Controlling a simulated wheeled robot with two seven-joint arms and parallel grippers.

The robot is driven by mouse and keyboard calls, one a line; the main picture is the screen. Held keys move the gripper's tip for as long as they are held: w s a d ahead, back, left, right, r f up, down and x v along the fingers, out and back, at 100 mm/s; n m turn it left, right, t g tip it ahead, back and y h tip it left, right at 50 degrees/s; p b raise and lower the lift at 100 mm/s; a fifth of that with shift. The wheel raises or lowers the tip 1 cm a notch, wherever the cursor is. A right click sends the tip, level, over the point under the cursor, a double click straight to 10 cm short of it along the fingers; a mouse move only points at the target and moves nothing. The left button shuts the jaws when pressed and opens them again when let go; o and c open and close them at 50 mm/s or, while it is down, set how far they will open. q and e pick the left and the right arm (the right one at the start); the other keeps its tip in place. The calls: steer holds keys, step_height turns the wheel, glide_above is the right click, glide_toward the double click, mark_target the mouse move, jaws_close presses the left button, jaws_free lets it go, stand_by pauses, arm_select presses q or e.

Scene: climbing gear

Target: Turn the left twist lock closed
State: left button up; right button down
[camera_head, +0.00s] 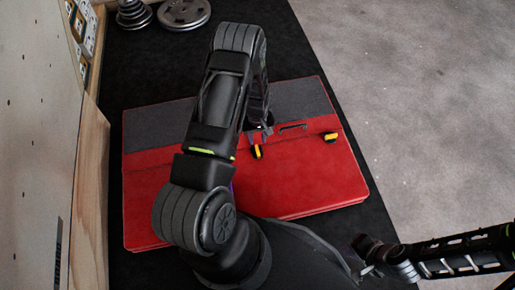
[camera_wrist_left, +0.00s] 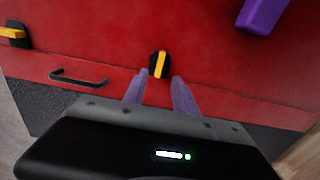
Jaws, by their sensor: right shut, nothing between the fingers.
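The left twist lock (camera_head: 257,152), black with a yellow bar, sits on the red front part of the case (camera_head: 300,185). In the left wrist view the lock (camera_wrist_left: 159,64) has its bar nearly upright. My left gripper (camera_wrist_left: 163,78) is open there, with purple fingers pointing at the lock, one toward each side. I cannot tell whether they touch it. In the head view the left gripper (camera_head: 262,131) is partly hidden by my arm. My right gripper (camera_head: 368,269) is shut and empty at the lower right, away from the case.
The right twist lock (camera_head: 330,137) has its bar lying sideways. A black handle (camera_head: 292,127) lies between the locks. A dark mat (camera_head: 150,70) is under the case, with weight plates (camera_head: 184,12) at the back. A wooden panel (camera_head: 40,140) stands close on the left.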

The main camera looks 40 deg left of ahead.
mark_target(258, 150)
arm_select(q)
step_height(258, 150, down, 8)
steer(key=b, duration=0.2)
steer(key=shift+r+b, duration=0.1)
steer(key=shift+b, duration=0.25)
steer(key=shift+c, duration=0.5)
jaws_close()
